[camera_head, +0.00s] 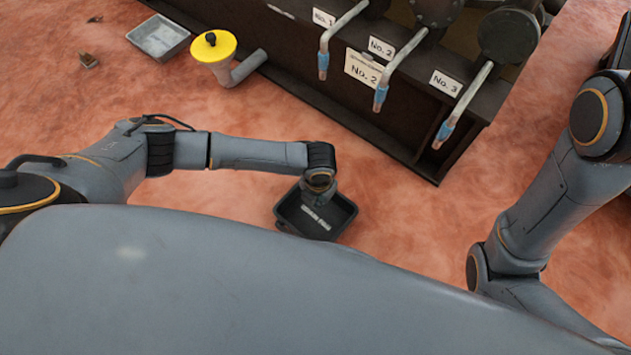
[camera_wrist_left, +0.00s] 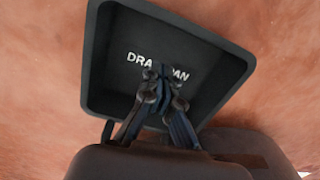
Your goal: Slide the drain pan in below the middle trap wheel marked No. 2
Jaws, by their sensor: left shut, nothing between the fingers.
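The black drain pan (camera_head: 342,222) lies on the reddish floor in front of the dark cabinet, apart from it. White lettering shows on its floor in the left wrist view (camera_wrist_left: 207,72), partly hidden by my fingers. My left gripper (camera_head: 319,186) is over the pan's far part, pointing down. In the wrist view its fingertips (camera_wrist_left: 161,78) are together with nothing between them, over the pan. The middle wheel (camera_head: 436,10) is cut by the top edge; its blue-tipped spout (camera_head: 380,97) hangs by the No. 2 labels (camera_head: 364,69). My right gripper is out of view.
Blue-tipped spouts No. 1 (camera_head: 323,63) and No. 3 (camera_head: 444,131) flank the middle one on the dark cabinet (camera_head: 300,62). A yellow-topped funnel with a grey pipe (camera_head: 214,47) and a grey tray (camera_head: 160,38) are at the upper left. Floor between pan and cabinet is clear.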

